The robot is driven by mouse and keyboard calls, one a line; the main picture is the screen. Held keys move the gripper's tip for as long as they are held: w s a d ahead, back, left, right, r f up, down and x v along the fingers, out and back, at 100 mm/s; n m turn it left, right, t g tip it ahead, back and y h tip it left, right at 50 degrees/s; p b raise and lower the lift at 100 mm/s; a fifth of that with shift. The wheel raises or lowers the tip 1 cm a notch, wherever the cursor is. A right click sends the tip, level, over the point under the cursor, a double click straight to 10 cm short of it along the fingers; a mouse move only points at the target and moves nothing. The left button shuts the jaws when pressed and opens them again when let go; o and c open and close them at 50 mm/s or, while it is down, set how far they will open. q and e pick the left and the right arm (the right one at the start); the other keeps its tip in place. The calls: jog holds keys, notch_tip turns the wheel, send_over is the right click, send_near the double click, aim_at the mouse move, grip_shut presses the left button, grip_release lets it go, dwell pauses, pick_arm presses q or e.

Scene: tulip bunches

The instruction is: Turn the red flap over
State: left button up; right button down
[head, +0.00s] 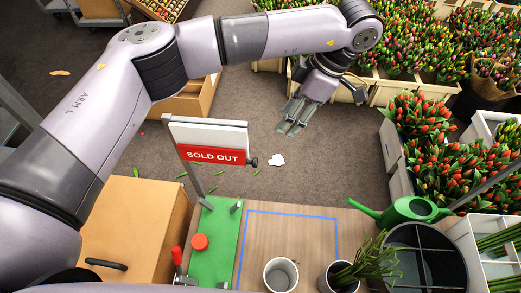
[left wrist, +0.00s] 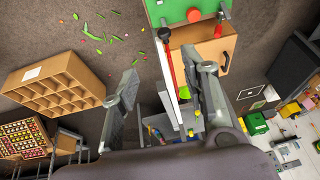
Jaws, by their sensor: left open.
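The red flap (head: 215,156) reads "SOLD OUT" in white and hangs below a white panel (head: 208,133) on a metal post. A dark knob (head: 253,162) sticks out at its right end. In the left wrist view the sign shows nearly edge-on as a white strip (left wrist: 170,82). My left gripper (head: 290,128) is open and empty, to the right of the sign and above its knob in the head view. In the left wrist view, the strip appears between the open fingers (left wrist: 168,88), nearer the right one; contact cannot be told.
The post stands on a green base (head: 211,252) with a red button (head: 200,242) and a red-handled clamp (head: 177,256). A wooden cabinet (head: 133,225) stands left. Pots (head: 281,275), a green watering can (head: 407,213) and tulip crates (head: 400,180) lie right.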

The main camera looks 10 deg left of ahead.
pick_arm(q)
jog(key=x, duration=1.7)
jog(key=shift+s, duration=0.4)
pick_arm(e)
jog(key=shift+s+a, duration=0.15)
jog(key=shift+s, duration=0.3)
pick_arm(q)
jog(key=shift+c, duration=0.2)
grip_shut()
